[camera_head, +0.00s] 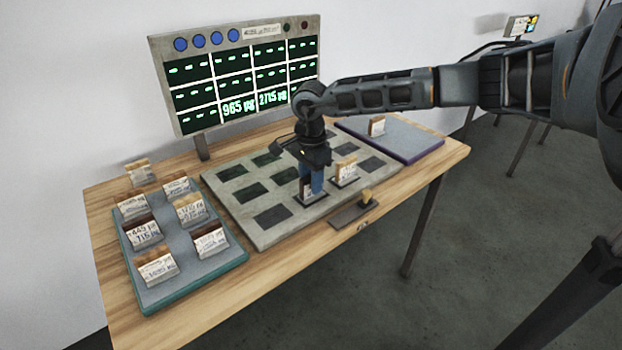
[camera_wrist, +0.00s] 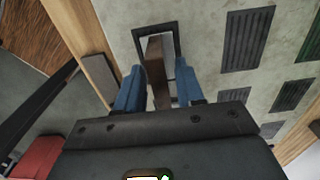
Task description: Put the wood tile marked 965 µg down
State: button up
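A wood tile (camera_head: 307,190) with a dark brown top stands at a front-row cell of the grey slotted board (camera_head: 255,230); its marking is too small to read. My gripper (camera_head: 312,180) points down over that cell, its blue fingers on either side of the tile. In the wrist view the brown tile (camera_wrist: 157,75) shows between my fingertips (camera_wrist: 158,80), at a dark-rimmed cell (camera_wrist: 174,28). Whether the fingers touch the tile is unclear. The display (camera_head: 240,75) reads 965 µg and 2715 µg in its bottom row.
Another tile (camera_head: 346,170) stands in the cell to the right. A teal-edged tray (camera_head: 195,280) at left holds several tiles; one tile (camera_head: 141,173) stands behind it. A purple-edged tray (camera_head: 405,140) at right holds one tile (camera_head: 377,126). A small dark plate (camera_head: 352,213) lies in front.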

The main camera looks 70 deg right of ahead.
jog(key=shift+o, duration=0.6)
